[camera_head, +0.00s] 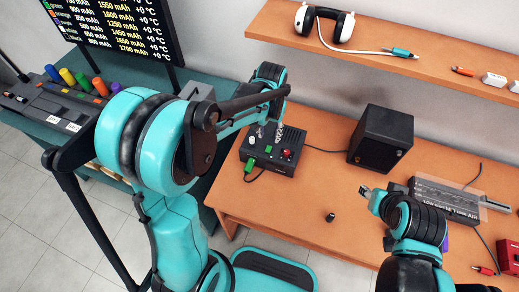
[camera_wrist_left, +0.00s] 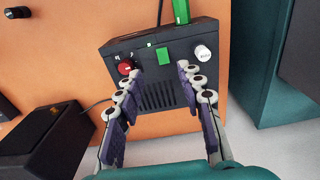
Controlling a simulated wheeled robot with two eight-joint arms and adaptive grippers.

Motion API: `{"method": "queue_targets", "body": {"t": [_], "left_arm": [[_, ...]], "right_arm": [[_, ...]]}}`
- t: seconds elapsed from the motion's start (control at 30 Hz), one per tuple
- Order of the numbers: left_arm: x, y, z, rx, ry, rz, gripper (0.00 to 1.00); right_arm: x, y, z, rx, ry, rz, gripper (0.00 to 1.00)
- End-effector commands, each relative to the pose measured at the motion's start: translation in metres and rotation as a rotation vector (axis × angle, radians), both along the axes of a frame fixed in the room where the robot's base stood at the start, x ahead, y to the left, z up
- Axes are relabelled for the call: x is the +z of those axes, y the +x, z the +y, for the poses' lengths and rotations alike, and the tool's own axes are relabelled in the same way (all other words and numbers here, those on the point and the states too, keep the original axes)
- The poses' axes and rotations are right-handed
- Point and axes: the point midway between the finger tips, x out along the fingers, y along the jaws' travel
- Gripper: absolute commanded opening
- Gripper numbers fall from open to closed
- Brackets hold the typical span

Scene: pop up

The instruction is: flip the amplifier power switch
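The amplifier (camera_head: 268,166) is a black box on the orange table, with a red knob (camera_head: 287,154), a white knob and green parts on its face. In the left wrist view, the amplifier (camera_wrist_left: 150,95) shows the red knob (camera_wrist_left: 125,67) at left, a green square switch (camera_wrist_left: 163,55) near the middle and the white knob (camera_wrist_left: 202,53) at right. My left gripper (camera_wrist_left: 160,78) is open and empty over the rear of the amplifier, its fingers spread either side of the green switch. Contact cannot be told. My right gripper (camera_head: 368,192) is low over the table at right; its finger gap is unclear.
A black speaker (camera_head: 381,138) stands right of the amplifier, with a cable between them. A small black cylinder (camera_head: 330,217) lies on the table. A grey labelled device (camera_head: 445,196) is by my right gripper. A shelf (camera_head: 390,64) with headphones (camera_head: 325,22) hangs above.

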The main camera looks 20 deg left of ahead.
Motion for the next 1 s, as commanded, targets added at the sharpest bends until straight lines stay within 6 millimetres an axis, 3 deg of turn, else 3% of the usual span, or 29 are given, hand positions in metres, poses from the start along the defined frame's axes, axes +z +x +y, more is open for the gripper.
{"method": "queue_targets", "body": {"t": [0.27,0.6,1.0], "left_arm": [[-0.028,0.007,-0.002,-0.002,0.002,0.034,0.38],[-0.081,0.007,-0.002,-0.002,0.002,0.032,0.38],[-0.09,0.007,-0.002,-0.002,0.002,0.031,0.38]], "right_arm": [[-0.007,0.0,0.0,0.0,0.0,0.0,0.4],[-0.028,0.0,0.0,0.0,0.0,0.0,0.4],[-0.03,0.0,0.0,0.0,0.0,0.0,0.4]]}}
